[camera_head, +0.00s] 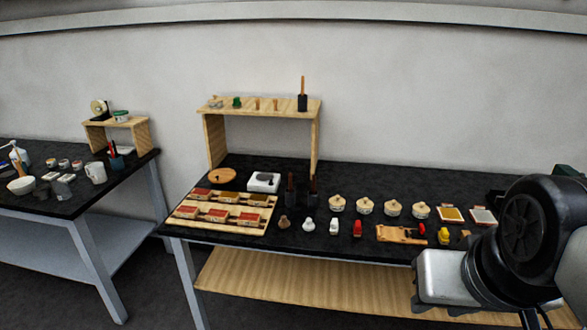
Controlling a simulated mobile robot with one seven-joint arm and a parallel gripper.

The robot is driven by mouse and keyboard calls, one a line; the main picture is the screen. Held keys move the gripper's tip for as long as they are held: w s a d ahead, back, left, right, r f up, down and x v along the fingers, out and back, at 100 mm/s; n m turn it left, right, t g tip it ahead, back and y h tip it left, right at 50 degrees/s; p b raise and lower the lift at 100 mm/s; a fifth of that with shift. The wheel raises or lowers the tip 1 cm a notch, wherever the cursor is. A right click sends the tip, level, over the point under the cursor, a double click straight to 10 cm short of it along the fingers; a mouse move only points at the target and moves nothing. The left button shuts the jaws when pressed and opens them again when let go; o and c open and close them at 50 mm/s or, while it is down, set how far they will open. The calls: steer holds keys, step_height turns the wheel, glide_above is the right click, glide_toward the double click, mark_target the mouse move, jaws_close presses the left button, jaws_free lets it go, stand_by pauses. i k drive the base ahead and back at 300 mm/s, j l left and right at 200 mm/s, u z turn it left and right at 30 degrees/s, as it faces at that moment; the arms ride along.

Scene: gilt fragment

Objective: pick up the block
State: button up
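I cannot tell for certain which thing is the block. A small tan wooden piece (465,235) at the right part of the black table (345,178) could be one, partly hidden by my arm. A flat wooden piece (397,233) lies to its left, with small red and yellow items by its right end. My arm fills the lower right as a black round joint and a silver part. The fingers of my gripper are not visible, so I cannot see how it stands relative to any block.
A wooden rack of red and yellow-brown trays (258,198) lies on the table's left. Lidded cream pots (364,206) and small bottles (333,227) stand in rows at the middle. A wooden shelf (214,140) rises behind. A second table (68,208) stands left across a gap.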

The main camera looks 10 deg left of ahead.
mark_target(215, 215)
steer(key=i+l+z, duration=0.25)
steer(key=i+l, duration=0.2)
steer(key=i+l+z, duration=0.25)
steer(key=i, duration=0.4)
steer(key=l, duration=0.1)
